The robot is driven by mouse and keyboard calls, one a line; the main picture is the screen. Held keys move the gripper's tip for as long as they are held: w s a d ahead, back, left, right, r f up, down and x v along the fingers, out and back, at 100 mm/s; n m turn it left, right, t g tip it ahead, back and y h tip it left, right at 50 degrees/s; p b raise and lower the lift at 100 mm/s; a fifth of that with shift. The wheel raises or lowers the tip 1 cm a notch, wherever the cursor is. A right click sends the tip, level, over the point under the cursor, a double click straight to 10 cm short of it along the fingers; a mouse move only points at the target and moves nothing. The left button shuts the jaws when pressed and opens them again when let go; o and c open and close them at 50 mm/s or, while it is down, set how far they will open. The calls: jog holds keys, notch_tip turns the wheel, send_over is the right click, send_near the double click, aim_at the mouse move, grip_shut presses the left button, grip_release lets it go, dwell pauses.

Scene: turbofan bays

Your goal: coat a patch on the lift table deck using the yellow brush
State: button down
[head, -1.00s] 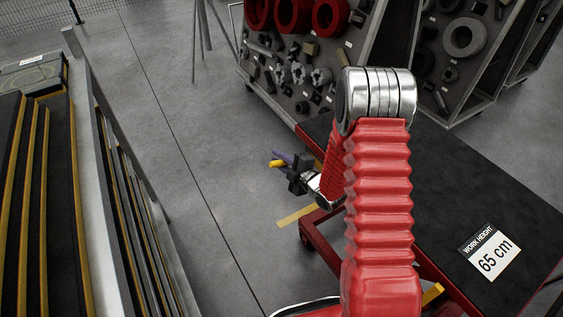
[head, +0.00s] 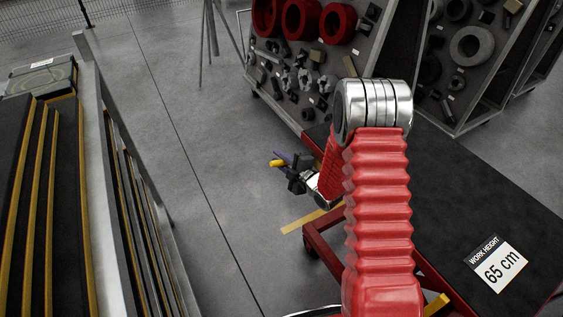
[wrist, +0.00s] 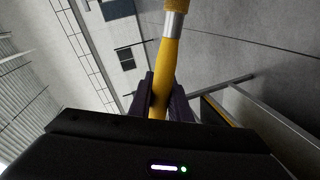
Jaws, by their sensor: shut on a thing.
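My gripper (head: 294,168) shows small in the head view, left of the lift table and above the open floor. It is shut on the yellow brush (head: 277,163), of which only a short yellow piece shows there. In the wrist view the brush's yellow handle (wrist: 165,80) stands between the two purple fingers (wrist: 158,98), with a silver ferrule and yellow bristles at the top edge. The lift table deck (head: 440,185) is a dark flat top on a red frame, partly hidden by my arm. The brush is apart from the deck.
A label reading "WORK HEIGHT 65 cm" (head: 497,264) lies on the deck's near part. Grey racks with red rings and dark parts (head: 300,62) stand behind. Floor between is clear.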

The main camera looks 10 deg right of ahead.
dwell(0.3)
jog(key=shift+s+a, duration=0.3)
jog(key=shift+a, duration=0.65)
jog(key=shift+s+a, duration=0.3)
jog(key=shift+a, duration=0.65)
jog(key=shift+s+a, duration=0.3)
jog(key=shift+a, duration=0.8)
jog(key=shift+s+a, duration=0.25)
jog(key=shift+a, duration=0.4)
jog(key=shift+s+a, duration=0.2)
jog(key=shift+a, duration=0.4)
jog(key=w+d, duration=0.2)
jog(key=d, duration=0.5)
jog(key=shift+w+d, duration=0.35)
jog(key=shift+d, duration=0.45)
dwell(0.7)
jog(key=shift+s, duration=0.1)
